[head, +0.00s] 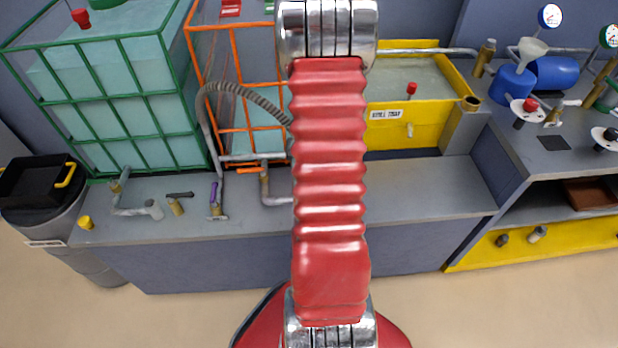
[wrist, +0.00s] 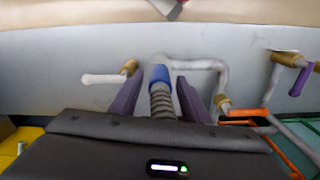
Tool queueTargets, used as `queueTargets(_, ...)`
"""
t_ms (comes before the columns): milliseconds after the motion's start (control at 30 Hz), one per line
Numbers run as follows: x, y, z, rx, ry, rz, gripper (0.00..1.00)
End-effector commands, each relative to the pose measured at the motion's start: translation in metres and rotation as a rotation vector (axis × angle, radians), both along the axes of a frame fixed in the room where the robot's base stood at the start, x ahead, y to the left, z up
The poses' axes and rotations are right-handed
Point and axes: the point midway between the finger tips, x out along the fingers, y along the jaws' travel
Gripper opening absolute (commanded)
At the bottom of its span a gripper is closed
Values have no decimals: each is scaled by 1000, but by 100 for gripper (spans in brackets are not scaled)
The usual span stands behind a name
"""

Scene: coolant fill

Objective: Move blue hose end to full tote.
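The blue hose end (wrist: 159,76) is a blue collar on a grey ribbed hose (wrist: 163,103), seen in the wrist view over the end of a grey pipe; I cannot tell whether they are joined. My gripper (wrist: 161,76) has its two purple fingers on either side of the hose end, with small gaps showing. The gripper is hidden behind my arm in the head view, where the hose (head: 245,95) arches over the counter. The green-caged tote (head: 110,90) at left is filled high with pale liquid. The orange-caged tote (head: 255,135) shows a lower level.
The counter (head: 400,190) carries an orange-handled valve (head: 264,172), a purple-handled valve (head: 215,200) and the green-caged tote's outlet pipe (head: 130,208). A yellow spill tray (head: 400,128) stands right of my arm.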

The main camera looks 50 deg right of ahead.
Motion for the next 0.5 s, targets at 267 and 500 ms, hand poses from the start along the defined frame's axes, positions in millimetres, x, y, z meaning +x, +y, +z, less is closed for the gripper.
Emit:
queueTargets(267, 0, 0, 0, 0, 0, 0, 22)
queueTargets(500, 0, 0, 0, 0, 0, 1, 5)
